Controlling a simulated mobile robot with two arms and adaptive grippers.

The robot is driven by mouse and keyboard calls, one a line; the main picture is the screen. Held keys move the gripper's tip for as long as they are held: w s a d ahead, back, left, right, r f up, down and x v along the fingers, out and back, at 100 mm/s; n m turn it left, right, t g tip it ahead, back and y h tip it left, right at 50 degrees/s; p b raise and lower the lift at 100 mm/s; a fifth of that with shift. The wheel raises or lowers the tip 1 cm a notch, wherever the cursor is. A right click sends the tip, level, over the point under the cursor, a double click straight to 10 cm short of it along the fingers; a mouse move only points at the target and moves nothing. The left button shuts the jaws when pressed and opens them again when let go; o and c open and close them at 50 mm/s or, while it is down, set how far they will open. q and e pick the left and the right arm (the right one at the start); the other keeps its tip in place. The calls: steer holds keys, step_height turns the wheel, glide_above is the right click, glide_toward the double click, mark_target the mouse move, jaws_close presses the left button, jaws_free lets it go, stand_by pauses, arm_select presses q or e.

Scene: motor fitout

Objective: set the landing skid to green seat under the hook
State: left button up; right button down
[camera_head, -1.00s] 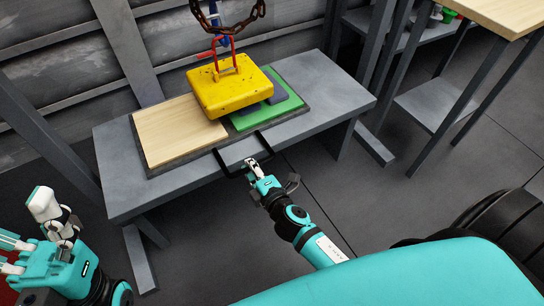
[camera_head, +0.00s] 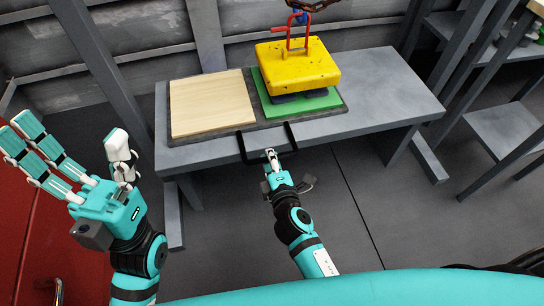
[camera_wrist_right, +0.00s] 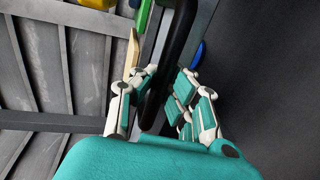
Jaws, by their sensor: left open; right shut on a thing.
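The landing skid (camera_head: 250,133) is a dark flat tray on the grey bench, with a pale wooden board (camera_head: 212,102) on its left and a green seat (camera_head: 327,101) on its right. The seat carries dark pads. A yellow block (camera_head: 296,67) with a red handle hangs from the blue hook (camera_head: 299,18), over the green seat; any gap below it is unclear. My right gripper (camera_head: 271,154) is shut on the skid's black front handle (camera_head: 292,138), also between its fingers in the right wrist view (camera_wrist_right: 172,60). My left gripper (camera_head: 72,145) is open and empty, left of the bench.
The bench (camera_head: 400,85) has bare top right of the skid and only a narrow strip left of it. A rusty chain (camera_head: 312,5) runs above the hook. A grey rack (camera_head: 505,130) stands at the right. A red surface (camera_head: 35,230) lies at lower left.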

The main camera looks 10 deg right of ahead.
steer(key=c, duration=1.4)
jaws_free()
steer(key=shift+s+a+f, duration=0.1)
steer(key=shift+s+a, duration=0.15)
steer(key=shift+a, duration=0.1)
steer(key=shift+o, duration=0.6)
steer(key=shift+w+d, duration=0.1)
steer(key=v, duration=0.7)
steer(key=shift+s, duration=0.3)
steer(key=shift+d, duration=0.1)
